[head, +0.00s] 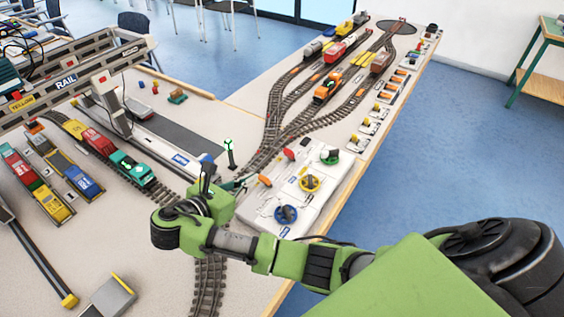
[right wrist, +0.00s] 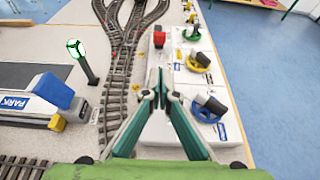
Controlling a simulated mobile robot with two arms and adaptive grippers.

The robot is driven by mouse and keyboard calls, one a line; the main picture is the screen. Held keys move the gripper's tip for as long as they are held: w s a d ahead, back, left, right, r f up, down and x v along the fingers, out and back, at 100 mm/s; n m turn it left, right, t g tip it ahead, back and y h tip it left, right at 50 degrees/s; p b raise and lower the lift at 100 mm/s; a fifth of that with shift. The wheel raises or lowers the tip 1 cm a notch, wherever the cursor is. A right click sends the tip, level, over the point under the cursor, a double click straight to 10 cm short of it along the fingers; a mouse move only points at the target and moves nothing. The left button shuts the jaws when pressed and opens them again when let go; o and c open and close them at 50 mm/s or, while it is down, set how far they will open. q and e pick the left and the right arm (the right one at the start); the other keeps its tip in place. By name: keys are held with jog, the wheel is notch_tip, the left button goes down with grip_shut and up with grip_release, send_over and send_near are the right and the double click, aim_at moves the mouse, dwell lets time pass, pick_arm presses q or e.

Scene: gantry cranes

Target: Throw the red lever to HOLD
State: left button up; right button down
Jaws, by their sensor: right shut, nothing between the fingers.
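A white control panel (head: 300,196) stands on the table, with small levers along its left side. A red lever handle (head: 289,154) shows there, with an orange one (head: 264,181) nearer to me. In the right wrist view a red handle (right wrist: 159,38) stands just beyond the fingertips. My right gripper (head: 240,183) is shut and empty at the panel's left edge, beside the orange handle. In the right wrist view its fingertips (right wrist: 158,74) meet over the panel, covering part of it. I cannot read a HOLD mark. My left gripper is not in view.
Blue (head: 286,214), yellow (head: 310,182) and green (head: 329,156) handwheels stand on the panel's right side. A dark post with a green-edged head (head: 229,150) stands left of the panel. Tracks with an orange locomotive (head: 327,88) run behind. Blue floor lies beyond the table's right edge.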

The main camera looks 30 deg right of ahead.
aim_at(263, 178)
jog(key=b+x, duration=0.2)
jog(key=x, duration=0.4)
jog(key=shift+d+f, duration=0.1)
jog(key=shift+f, duration=0.1)
jog(key=b+x, duration=0.4)
jog(key=shift+w+d+f, duration=0.2)
jog(key=shift+d, duration=0.1)
pick_arm(q)
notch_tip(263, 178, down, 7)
jog(key=b, duration=0.1)
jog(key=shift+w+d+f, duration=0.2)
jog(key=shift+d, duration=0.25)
pick_arm(e)
jog(key=shift+x, duration=2.8)
jog(key=shift+r, duration=0.2)
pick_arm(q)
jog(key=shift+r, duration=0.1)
pick_arm(e)
jog(key=shift+r, duration=0.1)
